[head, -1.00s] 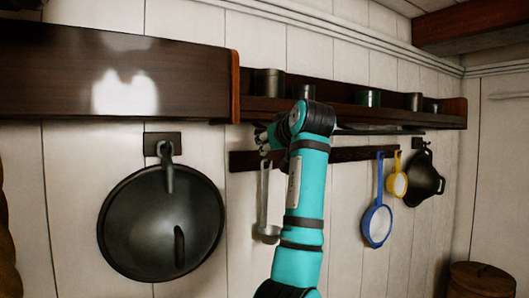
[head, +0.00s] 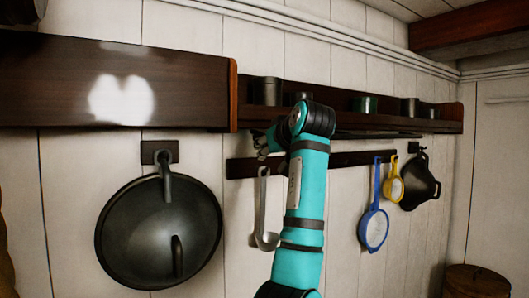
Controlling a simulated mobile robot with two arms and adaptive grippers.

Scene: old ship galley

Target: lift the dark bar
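A long dark bar (head: 350,156) runs along the plank wall below the shelf. A grey ladle (head: 261,210), a blue-handled strainer (head: 374,225) and a small yellow strainer (head: 393,185) hang at it. A second thin dark strip (head: 375,134) shows just under the shelf. One teal arm of mine rises right of the middle, apparently the right one. Its gripper (head: 262,144) is mostly hidden behind the wrist, near the bar's left part and above the ladle. I cannot tell whether it touches the bar or is open. My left gripper is not in view.
A dark shelf (head: 440,120) with several cups stands out above the bar. A deeper wooden cabinet (head: 60,85) juts out at the left. A large dark pan (head: 130,235) hangs below it, and a black pot (head: 421,183) hangs at the right. A barrel (head: 475,281) stands lower right.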

